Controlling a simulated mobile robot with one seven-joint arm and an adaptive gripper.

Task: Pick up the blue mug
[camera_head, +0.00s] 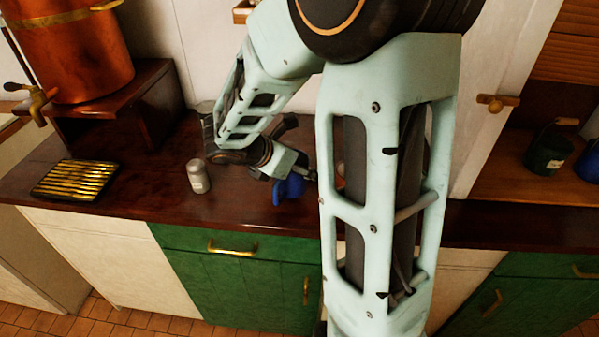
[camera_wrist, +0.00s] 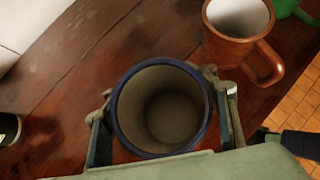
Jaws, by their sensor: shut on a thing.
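The blue mug (camera_wrist: 164,104) fills the middle of the wrist view. It has a dark blue rim and a grey, empty-looking inside, seen from above. My gripper (camera_wrist: 166,118) has one finger on each side of it and is shut on it. In the head view the blue mug (camera_head: 289,188) shows at the counter's front half, partly hidden by my gripper (camera_head: 304,172) and arm. I cannot tell whether its base touches the counter.
An orange-brown mug (camera_wrist: 238,50) stands close by at upper right, with a green item (camera_wrist: 296,8) beyond it. A grey canister (camera_head: 198,177), a gold-ribbed tray (camera_head: 76,179) and a copper urn (camera_head: 75,50) are left on the dark counter (camera_head: 150,205).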

